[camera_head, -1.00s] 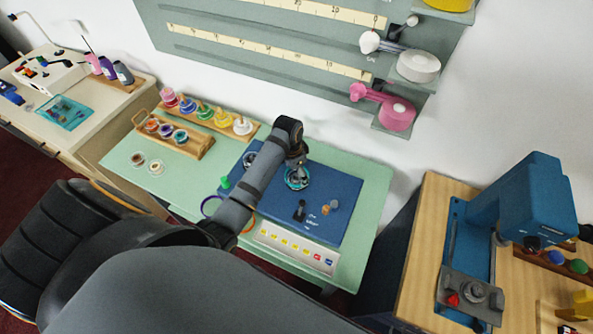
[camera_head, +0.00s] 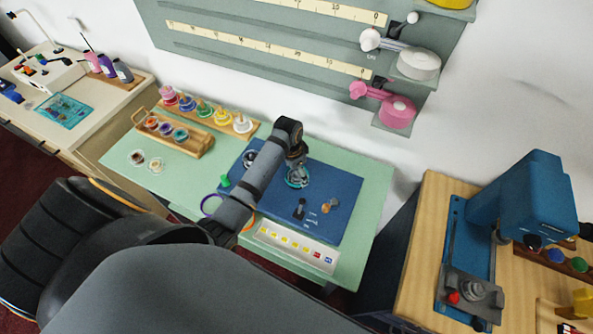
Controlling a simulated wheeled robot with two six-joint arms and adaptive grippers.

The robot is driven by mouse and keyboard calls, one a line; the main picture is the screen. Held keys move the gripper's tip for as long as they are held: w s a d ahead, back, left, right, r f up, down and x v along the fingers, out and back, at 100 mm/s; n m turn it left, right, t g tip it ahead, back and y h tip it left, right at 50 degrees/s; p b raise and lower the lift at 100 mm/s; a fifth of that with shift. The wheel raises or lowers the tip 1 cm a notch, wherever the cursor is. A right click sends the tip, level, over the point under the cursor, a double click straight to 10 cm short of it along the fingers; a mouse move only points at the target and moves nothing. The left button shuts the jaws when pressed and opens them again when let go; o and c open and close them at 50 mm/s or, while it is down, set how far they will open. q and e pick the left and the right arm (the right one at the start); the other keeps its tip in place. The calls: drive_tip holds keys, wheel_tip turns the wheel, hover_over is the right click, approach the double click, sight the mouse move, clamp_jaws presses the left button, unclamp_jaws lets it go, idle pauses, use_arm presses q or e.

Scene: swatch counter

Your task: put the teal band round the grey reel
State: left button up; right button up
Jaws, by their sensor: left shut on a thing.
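My left gripper (camera_head: 297,173) points down over the blue mat (camera_head: 345,185) on the green table, shut on the teal band (camera_head: 289,184). The band shows as a thin ring around and below the fingertips, low over the mat. Greyish parts show inside the ring; I cannot tell whether they are only my fingers or also the grey reel. A small pale and dark round thing (camera_head: 249,158) lies on the mat left of my arm, partly hidden. My right gripper is not in view.
A dark upright piece (camera_head: 299,209) and small orange and grey pieces (camera_head: 329,206) stand on the mat near the gripper. A spool rack (camera_head: 180,137) stands at the back left.

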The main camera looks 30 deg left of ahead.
use_arm(q)
drive_tip(key=o, duration=0.7)
idle(0.3)
wheel_tip(320, 180, up, 7)
drive_tip(key=p, duration=0.9)
drive_tip(key=shift+r, duration=0.15)
drive_tip(key=shift+f, duration=0.2)
